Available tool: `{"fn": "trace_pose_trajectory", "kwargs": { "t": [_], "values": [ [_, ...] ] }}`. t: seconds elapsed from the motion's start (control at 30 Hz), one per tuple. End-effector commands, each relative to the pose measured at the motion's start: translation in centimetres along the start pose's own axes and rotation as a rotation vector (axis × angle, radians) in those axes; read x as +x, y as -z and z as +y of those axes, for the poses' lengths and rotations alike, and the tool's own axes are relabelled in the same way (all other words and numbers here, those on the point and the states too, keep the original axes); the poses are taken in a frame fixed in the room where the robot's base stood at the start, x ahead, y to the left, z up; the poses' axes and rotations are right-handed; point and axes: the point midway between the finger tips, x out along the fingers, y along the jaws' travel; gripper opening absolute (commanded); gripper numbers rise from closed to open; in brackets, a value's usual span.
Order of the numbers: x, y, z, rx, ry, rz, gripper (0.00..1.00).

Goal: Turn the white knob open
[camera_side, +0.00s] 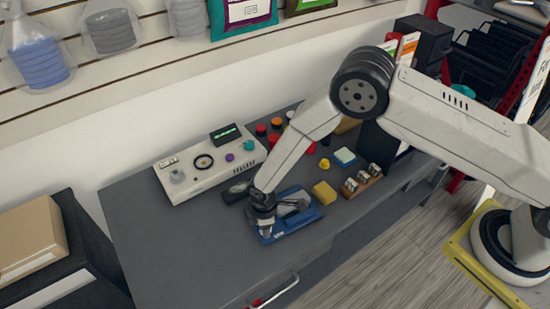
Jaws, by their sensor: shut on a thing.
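A blue base (304,217) lies on the dark grey bench and carries a grey metal fixture (293,204). My gripper (266,230) points down at the left end of this base, with its jaws closed on a small whitish part. I take this part to be the white knob; the jaws cover most of it, so its turned position cannot be told. The fixture stands just right of the jaws.
A white control panel (213,177) with several knobs stands behind, against the wall. A yellow block (324,193) and a wooden holder with small jars (362,181) are to the right. Several coloured caps stand behind. The bench (180,250) is clear at the front left.

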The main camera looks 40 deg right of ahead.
Motion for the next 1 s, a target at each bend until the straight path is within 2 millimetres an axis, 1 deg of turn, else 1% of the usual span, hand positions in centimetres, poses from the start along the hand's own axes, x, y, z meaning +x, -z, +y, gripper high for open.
{"fn": "trace_pose_trajectory", "kwargs": {
  "t": [0.27,0.67,0.7,0.77,0.8,1.0],
  "values": [
    [-0.06,-0.01,0.00,-0.088,0.001,-0.001,0.00],
    [-0.06,0.02,0.04,-0.098,-0.001,0.000,0.00],
    [-0.07,0.03,0.04,-0.098,-0.001,0.000,0.52],
    [-0.07,0.03,0.05,-0.098,-0.001,0.001,0.71],
    [-0.06,0.03,0.05,-0.097,-0.001,0.001,0.84],
    [-0.03,0.01,0.02,-0.096,-0.001,0.000,0.84]
  ]
}}
